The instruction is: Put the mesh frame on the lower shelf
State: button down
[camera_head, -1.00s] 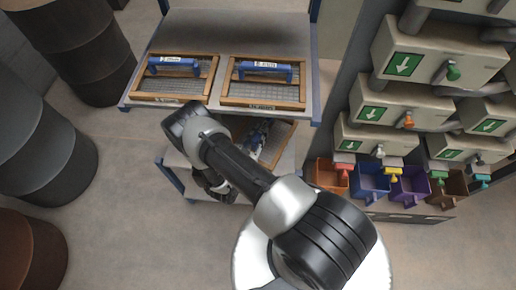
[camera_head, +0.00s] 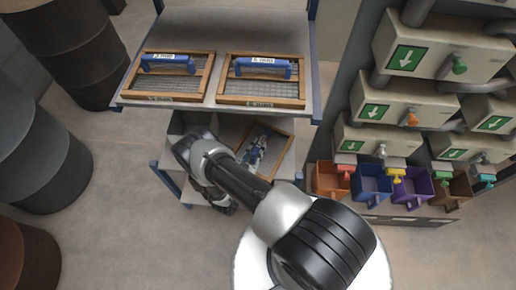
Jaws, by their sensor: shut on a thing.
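A mesh frame (camera_head: 284,142) with a wooden rim is at the lower level of the rack, below the upper shelf. It lies turned at an angle, and my arm hides its left part. My gripper (camera_head: 256,153) is shut on it at the blue handle area, partly hidden behind my arm. The lower shelf (camera_head: 289,168) shows below and beside the frame. Whether the frame touches the shelf or is just above it, I cannot tell. Two similar mesh frames with blue labelled handles lie on the upper shelf, one at left (camera_head: 155,96) and one at right (camera_head: 260,101).
The upper shelf (camera_head: 235,30) overhangs the lower one, with blue posts at its sides. Dark drums (camera_head: 38,150) stand at left. At right are grey filler units (camera_head: 440,50) with green arrow signs, above coloured bins (camera_head: 371,186).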

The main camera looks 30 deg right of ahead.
jog(key=shift+f, duration=0.2)
jog(key=c, duration=1.5)
grip_release()
jog(key=shift+r, duration=0.2)
jog(key=shift+a+r, duration=0.1)
jog(key=shift+a, duration=0.1)
jog(key=p+v, duration=0.2)
jog(key=v, duration=0.9)
jog(key=shift+s+a, duration=0.2)
jog(key=shift+s, duration=0.1)
